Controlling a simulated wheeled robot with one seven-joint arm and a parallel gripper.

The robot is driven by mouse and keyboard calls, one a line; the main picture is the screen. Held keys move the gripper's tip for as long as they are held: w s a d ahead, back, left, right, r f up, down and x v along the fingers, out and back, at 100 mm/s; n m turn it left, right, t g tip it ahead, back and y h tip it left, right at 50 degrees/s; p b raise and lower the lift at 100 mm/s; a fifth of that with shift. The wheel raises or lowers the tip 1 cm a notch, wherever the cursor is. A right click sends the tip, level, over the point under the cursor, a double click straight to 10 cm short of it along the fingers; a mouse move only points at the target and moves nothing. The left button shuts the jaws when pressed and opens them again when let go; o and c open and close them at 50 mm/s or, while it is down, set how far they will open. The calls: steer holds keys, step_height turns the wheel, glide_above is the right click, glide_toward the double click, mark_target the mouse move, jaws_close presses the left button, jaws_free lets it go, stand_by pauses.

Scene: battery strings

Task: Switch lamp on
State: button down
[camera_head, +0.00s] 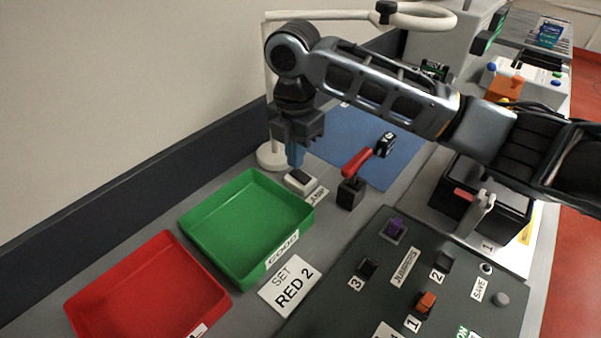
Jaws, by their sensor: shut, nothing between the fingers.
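A small white switch box (301,182) with a dark rocker on top sits on the grey bench, beside a small tag (317,196) that seems to read LAMP. My gripper (296,164) points down with shut, empty, bluish fingers. Its tips are at the switch's back edge in the picture; I cannot tell whether they touch it. The lamp has a white round base (271,156), a thin pole partly hidden by my arm, and a cream ring head (430,20) at the top. I cannot tell whether the ring is lit.
A green tray (223,262) and a red tray (80,305) stand to the left. A red-handled lever (351,192) stands close right of the switch, by a blue mat (340,126). A dark jumper panel (330,312) fills the front right. A wall runs behind.

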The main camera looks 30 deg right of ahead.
mark_target(296, 172)
steer(key=shift+f+b, duration=0.5)
steer(key=shift+f, duration=0.4)
stand_by(0.8)
steer(key=shift+r, duration=0.1)
steer(key=shift+r+p, duration=3)
steer(key=shift+r, duration=0.5)
steer(key=shift+f, duration=0.1)
